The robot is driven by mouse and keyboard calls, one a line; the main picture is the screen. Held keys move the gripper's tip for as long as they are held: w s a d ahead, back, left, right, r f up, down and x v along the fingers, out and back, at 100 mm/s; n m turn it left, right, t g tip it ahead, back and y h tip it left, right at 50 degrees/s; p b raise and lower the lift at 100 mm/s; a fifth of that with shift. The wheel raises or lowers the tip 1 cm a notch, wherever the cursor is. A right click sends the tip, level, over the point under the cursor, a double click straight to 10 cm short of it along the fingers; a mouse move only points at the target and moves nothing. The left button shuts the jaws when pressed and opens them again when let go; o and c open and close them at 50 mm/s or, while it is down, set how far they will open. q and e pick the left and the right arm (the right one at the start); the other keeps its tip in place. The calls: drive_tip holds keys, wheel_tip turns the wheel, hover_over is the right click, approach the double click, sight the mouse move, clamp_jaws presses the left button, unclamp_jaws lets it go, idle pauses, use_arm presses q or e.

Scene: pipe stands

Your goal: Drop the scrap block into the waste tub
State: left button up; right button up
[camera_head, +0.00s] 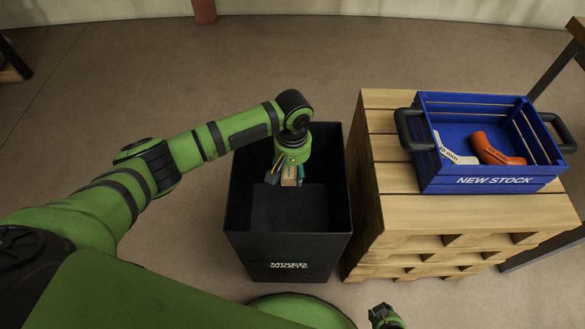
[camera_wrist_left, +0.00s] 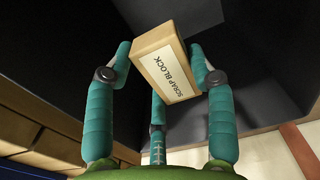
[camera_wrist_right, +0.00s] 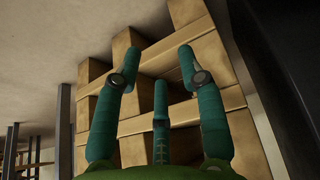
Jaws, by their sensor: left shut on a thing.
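The scrap block (camera_wrist_left: 165,62) is a small tan block with a white label reading SCRAP BLOCK. My left gripper (camera_head: 289,178) is shut on it, with teal fingers on both sides of the block in the left wrist view (camera_wrist_left: 162,70). The block also shows in the head view (camera_head: 290,174). The waste tub (camera_head: 290,246) is a black open bin marked MIXED WASTE. The left gripper and block are over the tub's opening, and dark tub walls fill much of the left wrist view. My right gripper (camera_wrist_right: 158,68) is open and empty, facing stacked wood.
A wooden pallet stack (camera_head: 450,214) stands right of the tub. On it sits a blue crate (camera_head: 490,182) marked NEW STOCK, holding a white pipe piece (camera_head: 455,153) and an orange pipe piece (camera_head: 495,150). The floor left of the tub is clear.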

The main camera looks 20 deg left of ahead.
use_arm(q)
wheel_tip(320, 180, down, 2)
drive_tip(key=shift+f+b, duration=0.25)
drive_tip(key=shift+b, duration=0.7)
drive_tip(key=shift+f+b, duration=0.3)
drive_tip(key=shift+b, duration=0.2)
drive_tip(key=shift+f+b, duration=0.85)
drive_tip(key=shift+b, duration=0.3)
use_arm(e)
drive_tip(key=shift+s+a+r+g, duration=0.35)
drive_tip(key=shift+s+r+g, duration=0.05)
drive_tip(key=shift+s+g, duration=0.25)
drive_tip(key=shift+s+a+r+g, duration=0.35)
drive_tip(key=shift+s+r+g, duration=0.05)
drive_tip(key=shift+s+g, duration=0.25)
use_arm(q)
drive_tip(key=o, duration=1.1)
use_arm(e)
drive_tip(key=shift+w, duration=0.1)
